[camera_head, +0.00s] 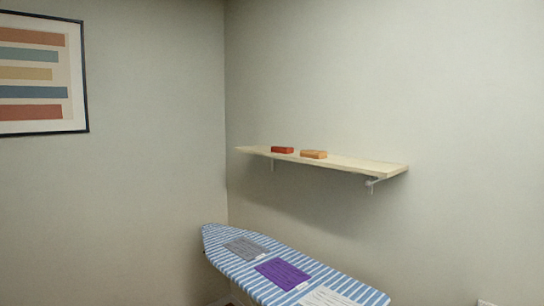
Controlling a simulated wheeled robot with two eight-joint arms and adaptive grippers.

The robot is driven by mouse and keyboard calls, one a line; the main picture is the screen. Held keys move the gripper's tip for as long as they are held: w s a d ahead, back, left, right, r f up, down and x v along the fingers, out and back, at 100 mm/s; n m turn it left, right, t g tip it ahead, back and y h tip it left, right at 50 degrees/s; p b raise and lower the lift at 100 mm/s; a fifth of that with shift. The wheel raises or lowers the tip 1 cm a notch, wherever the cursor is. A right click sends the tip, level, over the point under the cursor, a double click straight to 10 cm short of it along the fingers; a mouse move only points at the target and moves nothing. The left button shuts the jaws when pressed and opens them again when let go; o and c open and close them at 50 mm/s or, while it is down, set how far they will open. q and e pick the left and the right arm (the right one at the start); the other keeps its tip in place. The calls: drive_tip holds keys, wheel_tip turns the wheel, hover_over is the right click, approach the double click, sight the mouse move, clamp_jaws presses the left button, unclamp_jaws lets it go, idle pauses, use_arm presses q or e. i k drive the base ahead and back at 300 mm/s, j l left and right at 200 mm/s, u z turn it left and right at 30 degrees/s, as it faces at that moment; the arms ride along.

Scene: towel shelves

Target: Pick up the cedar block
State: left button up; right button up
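Two small blocks lie on a pale wooden wall shelf (365,165). One is a red-brown block (282,150) towards the shelf's left end. The other is a lighter orange-tan block (313,154) just to its right, with a small gap between them. Either could be the cedar block; I cannot tell which from this view. Neither of my grippers is in view.
Below the shelf stands an ironing board with a blue and white striped cover (219,234). On it lie a grey cloth (243,248), a purple cloth (282,273) and a whitish cloth (326,297). A framed striped picture (40,75) hangs on the left wall.

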sight(278, 148)
drive_tip(key=i+j+z, duration=0.15)
drive_tip(key=z, duration=0.25)
drive_tip(key=i+j+z, duration=0.2)
drive_tip(key=z, duration=0.25)
drive_tip(key=i+j+z, duration=0.1)
drive_tip(key=z, duration=0.3)
drive_tip(key=j+z, duration=0.45)
drive_tip(key=i+j+z, duration=0.1)
drive_tip(key=j+z, duration=0.15)
drive_tip(key=z, duration=0.15)
